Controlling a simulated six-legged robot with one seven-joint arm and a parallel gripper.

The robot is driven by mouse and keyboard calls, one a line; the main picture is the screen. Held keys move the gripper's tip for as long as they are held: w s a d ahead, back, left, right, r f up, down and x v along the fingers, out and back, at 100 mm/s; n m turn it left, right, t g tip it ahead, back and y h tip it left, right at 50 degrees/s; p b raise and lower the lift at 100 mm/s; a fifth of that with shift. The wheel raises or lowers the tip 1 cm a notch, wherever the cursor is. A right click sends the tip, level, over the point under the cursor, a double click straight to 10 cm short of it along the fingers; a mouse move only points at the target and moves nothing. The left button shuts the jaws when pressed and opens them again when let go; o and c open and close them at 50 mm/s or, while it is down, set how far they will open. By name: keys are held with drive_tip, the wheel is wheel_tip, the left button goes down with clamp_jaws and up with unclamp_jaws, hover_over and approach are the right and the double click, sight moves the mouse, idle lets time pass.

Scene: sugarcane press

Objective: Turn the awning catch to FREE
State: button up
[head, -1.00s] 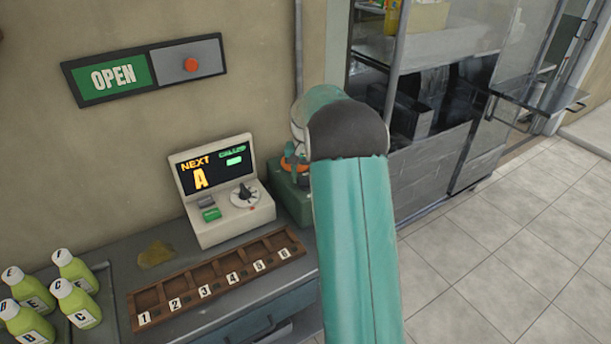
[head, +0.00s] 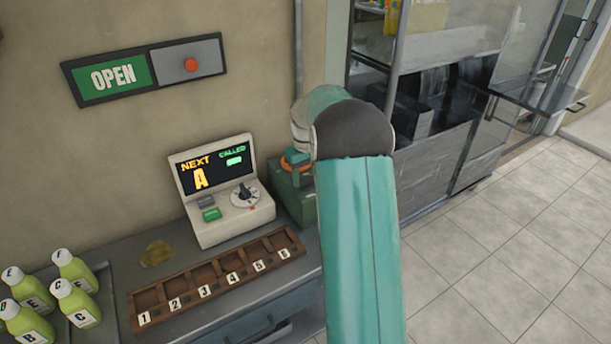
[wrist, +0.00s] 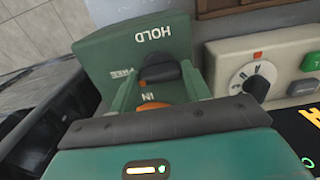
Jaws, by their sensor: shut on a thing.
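The awning catch is a dark knob (wrist: 160,70) on a green box (wrist: 120,45), seen in the wrist view. HOLD, FREE and IN are lettered around it, and HOLD appears upside down. My gripper (wrist: 168,76) is shut on the knob, its green fingers at either side. The fingers cover part of the knob, so I cannot tell which word it points to. An orange part (wrist: 152,107) shows just below IN. In the head view the green box (head: 293,203) stands right of the console, partly hidden by my arm.
The console (head: 232,215) with a screen and dial stands close to the box. A numbered wooden rack (head: 215,273) and several green bottles (head: 75,303) are on the counter. An OPEN sign (head: 113,76) is on the wall. Tiled floor (head: 490,270) is clear at right.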

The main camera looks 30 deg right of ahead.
sight(305, 177)
idle(0.4)
drive_tip(key=o, duration=1)
wheel_tip(305, 177, up, 14)
